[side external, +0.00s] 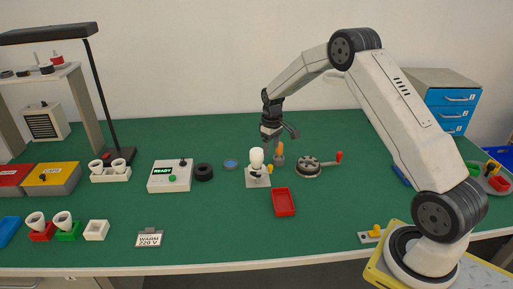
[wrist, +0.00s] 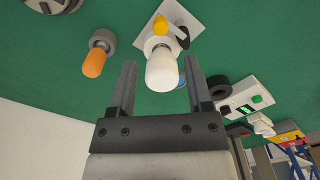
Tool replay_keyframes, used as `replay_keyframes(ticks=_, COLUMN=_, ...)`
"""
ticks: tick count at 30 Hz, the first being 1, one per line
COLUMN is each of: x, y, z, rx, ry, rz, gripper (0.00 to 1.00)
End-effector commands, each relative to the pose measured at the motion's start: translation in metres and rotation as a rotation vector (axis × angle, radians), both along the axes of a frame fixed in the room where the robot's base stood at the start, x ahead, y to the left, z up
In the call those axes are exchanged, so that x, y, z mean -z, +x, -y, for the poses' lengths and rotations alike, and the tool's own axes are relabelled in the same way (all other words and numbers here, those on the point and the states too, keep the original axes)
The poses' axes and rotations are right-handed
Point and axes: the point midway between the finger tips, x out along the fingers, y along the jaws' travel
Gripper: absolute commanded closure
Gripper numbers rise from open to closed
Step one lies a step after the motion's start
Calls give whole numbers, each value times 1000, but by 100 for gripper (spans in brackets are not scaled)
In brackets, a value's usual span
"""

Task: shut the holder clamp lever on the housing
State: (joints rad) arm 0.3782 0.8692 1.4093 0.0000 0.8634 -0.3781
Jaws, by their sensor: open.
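The holder housing is a pale grey plate (side external: 257,183) with a white bulb (side external: 256,158) standing upright in it, near the middle of the bench. A yellow knob (side external: 270,169) sits at the right of its base. In the wrist view the housing plate (wrist: 193,16), white bulb (wrist: 162,72), yellow knob (wrist: 180,32) and a black piece beside it show. I cannot tell the lever's exact position. My gripper (side external: 281,136) is open and empty, above and behind the housing. In the wrist view the bulb appears between the fingertips (wrist: 160,70), with no visible contact.
A red tray (side external: 284,203) lies in front. A round grey fixture (side external: 309,168) is right, a black ring (side external: 204,173) and READY box (side external: 170,180) left.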

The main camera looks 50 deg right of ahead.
Motion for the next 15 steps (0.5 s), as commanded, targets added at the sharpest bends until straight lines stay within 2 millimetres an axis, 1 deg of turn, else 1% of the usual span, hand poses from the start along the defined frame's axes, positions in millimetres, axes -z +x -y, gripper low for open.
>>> replay_keyframes(ticks=7, x=18, y=0, z=-1, rx=0, ry=1, rz=-2, gripper=36)
replay_keyframes(ticks=15, x=51, y=0, z=-1, rx=0, ry=1, rz=-1, gripper=36)
